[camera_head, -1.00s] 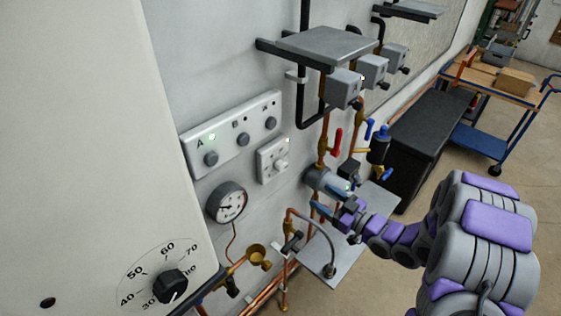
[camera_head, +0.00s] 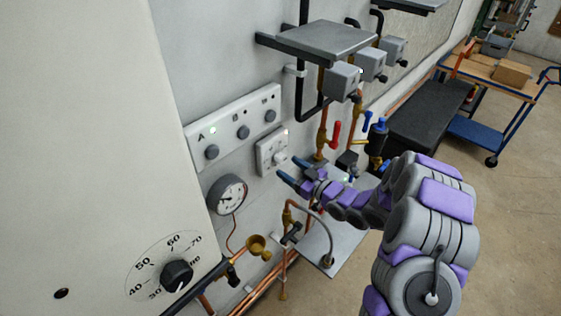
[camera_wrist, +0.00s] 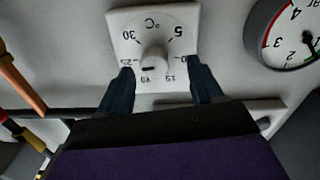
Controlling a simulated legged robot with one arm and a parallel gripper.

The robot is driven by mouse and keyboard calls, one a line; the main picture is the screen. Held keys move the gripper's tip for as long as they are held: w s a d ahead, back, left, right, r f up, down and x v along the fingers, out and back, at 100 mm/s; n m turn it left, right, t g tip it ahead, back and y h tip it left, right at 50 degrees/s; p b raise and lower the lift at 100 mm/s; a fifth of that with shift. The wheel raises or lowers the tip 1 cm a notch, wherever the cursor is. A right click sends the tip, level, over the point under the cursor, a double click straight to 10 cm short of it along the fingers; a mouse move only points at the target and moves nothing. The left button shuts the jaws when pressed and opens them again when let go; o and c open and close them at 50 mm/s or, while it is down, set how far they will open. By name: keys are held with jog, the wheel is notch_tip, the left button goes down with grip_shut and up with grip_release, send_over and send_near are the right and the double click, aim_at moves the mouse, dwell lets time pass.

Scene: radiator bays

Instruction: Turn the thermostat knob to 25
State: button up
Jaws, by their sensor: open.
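The thermostat is a white square plate (camera_head: 272,152) on the wall, below the panel lettered A, B. Its round white knob (camera_wrist: 154,60) shows in the wrist view inside a °C dial, with 30 at upper left and 5 at upper right. A small dark mark is on the knob's lower part; its exact reading is unclear. My gripper (camera_head: 287,170) is open, with its blue fingers pointing at the thermostat. In the wrist view the fingers stand apart, left and right of the knob's lower side, with no visible contact. They partly cover the numbers near 25 and 10.
A pressure gauge (camera_head: 228,194) is left of the thermostat. Copper pipes with a red-handled valve (camera_head: 336,132) run to its right. A grey shelf (camera_head: 318,42) juts out above. A larger black knob (camera_head: 177,274) is on the boiler front.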

aim_at(282, 162)
jog(key=shift+w+a+r, duration=0.1)
jog(key=shift+w+a, duration=0.05)
jog(key=shift+w, duration=0.45)
jog(key=shift+w+a+r, duration=0.1)
jog(key=shift+w, duration=0.5)
jog(key=shift+w+a+f, duration=0.1)
jog(key=shift+w+a, duration=0.1)
jog(key=shift+a, duration=0.45)
jog(key=shift+a+f, duration=0.1)
jog(key=shift+a, duration=0.65)
jog(key=shift+d, duration=0.9)
jog(key=c, duration=0.6)
jog(key=shift+a+r, duration=0.15)
jog(key=shift+r, duration=0.05)
jog(key=c, duration=0.5)
